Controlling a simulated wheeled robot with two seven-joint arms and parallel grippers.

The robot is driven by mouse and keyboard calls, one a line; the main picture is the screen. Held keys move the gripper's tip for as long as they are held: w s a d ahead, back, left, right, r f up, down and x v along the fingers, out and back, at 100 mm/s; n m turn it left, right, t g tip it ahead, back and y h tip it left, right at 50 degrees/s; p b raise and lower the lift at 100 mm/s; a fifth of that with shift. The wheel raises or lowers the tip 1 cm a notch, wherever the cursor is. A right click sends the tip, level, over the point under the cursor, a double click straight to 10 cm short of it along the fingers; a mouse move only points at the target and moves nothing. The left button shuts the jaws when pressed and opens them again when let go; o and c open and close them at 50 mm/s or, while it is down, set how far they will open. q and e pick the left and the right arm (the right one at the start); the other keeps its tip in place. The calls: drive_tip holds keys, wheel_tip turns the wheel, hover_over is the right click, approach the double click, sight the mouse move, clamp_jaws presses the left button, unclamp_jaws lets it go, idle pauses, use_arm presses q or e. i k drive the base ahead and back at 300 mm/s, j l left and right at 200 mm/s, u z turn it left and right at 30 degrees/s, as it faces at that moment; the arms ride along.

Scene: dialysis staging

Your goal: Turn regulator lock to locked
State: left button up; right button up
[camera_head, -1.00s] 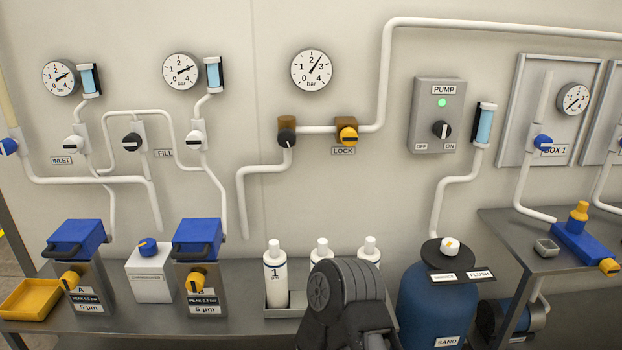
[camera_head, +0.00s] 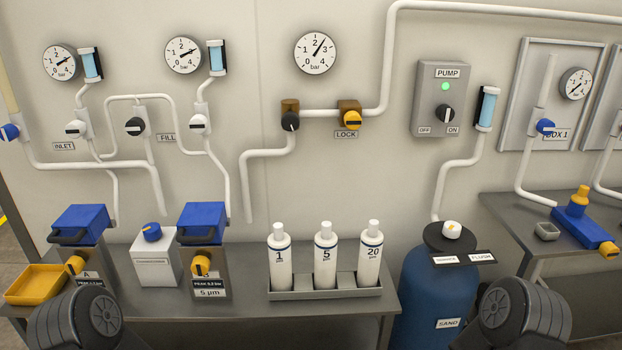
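The yellow regulator lock (camera_head: 349,117) is on the wall pipe, with a dark bar across its face that looks roughly level. A LOCK label (camera_head: 347,134) is just below it. The black regulator knob (camera_head: 290,121) sits to its left under a brown block, with a pale mark on its face. Dark links of my two arms show at the bottom left and bottom right corners. No gripper fingers show in the head view, and nothing touches the lock.
A bench (camera_head: 365,307) below the lock carries a tray (camera_head: 325,291) with three white bottles. A blue SAND tank (camera_head: 432,290) stands to the right. A PUMP box (camera_head: 439,98) with a lit green light is right of the lock. The wall around the lock is clear.

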sight(352, 119)
drive_tip(key=l+z, duration=0.1)
drive_tip(key=l, duration=0.3)
drive_tip(key=i+l+z, duration=0.15)
drive_tip(key=l, duration=0.25)
drive_tip(key=l+z, duration=0.1)
drive_tip(key=l, duration=0.35)
drive_tip(key=i+l+z, duration=0.15)
drive_tip(key=l, duration=0.25)
drive_tip(key=l+z, duration=0.1)
drive_tip(key=l, duration=0.25)
drive_tip(key=i, duration=0.05)
